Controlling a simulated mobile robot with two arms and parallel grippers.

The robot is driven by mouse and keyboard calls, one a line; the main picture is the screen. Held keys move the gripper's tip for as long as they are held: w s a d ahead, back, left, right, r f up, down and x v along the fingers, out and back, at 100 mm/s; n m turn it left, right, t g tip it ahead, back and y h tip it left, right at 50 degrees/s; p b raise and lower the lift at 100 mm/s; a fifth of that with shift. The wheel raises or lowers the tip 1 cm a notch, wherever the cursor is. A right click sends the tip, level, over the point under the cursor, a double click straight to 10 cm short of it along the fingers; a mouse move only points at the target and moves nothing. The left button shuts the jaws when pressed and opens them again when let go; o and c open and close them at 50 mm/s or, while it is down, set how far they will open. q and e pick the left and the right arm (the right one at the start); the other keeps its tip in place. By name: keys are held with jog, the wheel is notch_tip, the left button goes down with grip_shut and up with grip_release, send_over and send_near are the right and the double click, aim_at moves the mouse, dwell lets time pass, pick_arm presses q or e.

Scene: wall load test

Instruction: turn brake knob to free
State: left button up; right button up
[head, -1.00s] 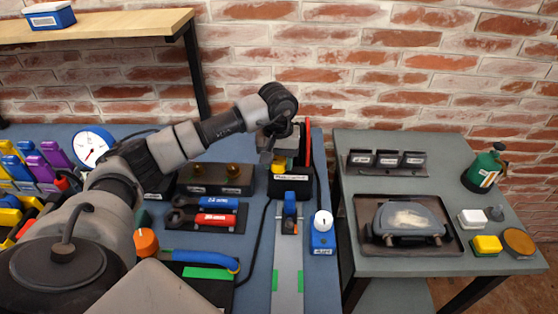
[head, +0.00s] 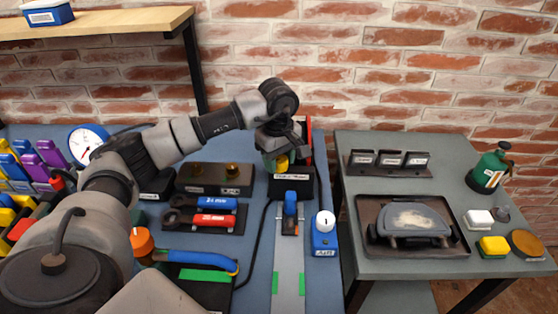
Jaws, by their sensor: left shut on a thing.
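A white knob (head: 323,219) sits on top of a blue box (head: 324,242) with a small white label, right of the grey rail. An orange knob (head: 142,240) stands at the left of the bench beside my left arm. The labels are too small to tell which knob is the brake knob. My left gripper (head: 277,154) is at the back of the bench, above the far end of the rail and away from both knobs. It is shut on a small green and yellow thing (head: 282,162), partly hidden by the wrist. My right gripper is not in view.
A black labelled holder (head: 292,186) stands under my left gripper. A blue slider (head: 291,206) sits on the grey rail (head: 288,265). Red and blue tools (head: 214,220) lie left of it. The right table bears a dark tray (head: 372,243) and a green bottle (head: 488,168).

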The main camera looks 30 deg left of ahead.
aim_at(278, 158)
pick_arm(q)
jog(key=shift+n, duration=0.6)
jog(key=o, duration=0.9)
jog(key=shift+o, duration=0.2)
jog(key=shift+r, duration=0.15)
notch_tip(278, 158, up, 11)
jog(key=shift+s+f+b, duration=0.15)
jog(key=shift+f+b, duration=0.05)
jog(key=shift+b, duration=0.2)
